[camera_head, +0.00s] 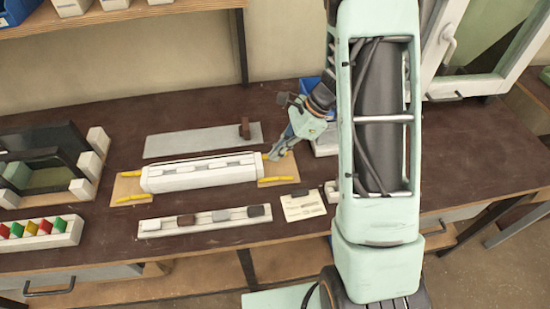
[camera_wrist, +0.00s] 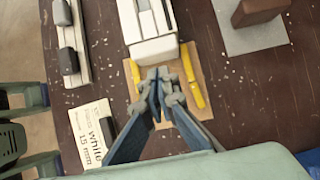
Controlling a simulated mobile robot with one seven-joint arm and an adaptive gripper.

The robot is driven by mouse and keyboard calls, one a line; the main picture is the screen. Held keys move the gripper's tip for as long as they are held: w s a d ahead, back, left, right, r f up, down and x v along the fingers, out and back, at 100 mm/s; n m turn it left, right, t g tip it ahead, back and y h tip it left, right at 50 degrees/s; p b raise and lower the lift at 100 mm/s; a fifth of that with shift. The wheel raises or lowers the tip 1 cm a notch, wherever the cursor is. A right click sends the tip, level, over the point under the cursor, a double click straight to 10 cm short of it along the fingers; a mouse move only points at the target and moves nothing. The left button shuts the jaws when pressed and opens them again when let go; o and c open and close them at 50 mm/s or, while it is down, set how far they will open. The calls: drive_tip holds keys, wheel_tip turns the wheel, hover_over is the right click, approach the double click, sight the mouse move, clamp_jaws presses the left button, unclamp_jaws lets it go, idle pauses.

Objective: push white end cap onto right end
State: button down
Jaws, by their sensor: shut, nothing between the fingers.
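A long white profile (camera_head: 200,174) lies across a wooden board on the bench. Its right end (camera_wrist: 152,48) faces my gripper in the wrist view. My gripper (camera_wrist: 158,74) is shut and empty, with its fingertips at or very close to that end face; it also shows in the head view (camera_head: 270,157). The fingertips partly cover the end, and I cannot tell whether a white end cap sits on it. A white rack (camera_head: 204,221) in front of the profile holds dark, brown and pale caps.
Yellow clamp levers (camera_head: 276,179) flank the profile's ends. A card (camera_wrist: 92,132) reading "white 15 mm" lies near the right end. A grey plate (camera_head: 195,142) with a brown block (camera_head: 245,129) lies behind. A black frame (camera_head: 48,165) stands left.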

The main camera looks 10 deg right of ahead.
wheel_tip(320, 180, up, 5)
drive_tip(key=p, duration=0.3)
drive_tip(key=shift+f, duration=0.1)
idle(0.4)
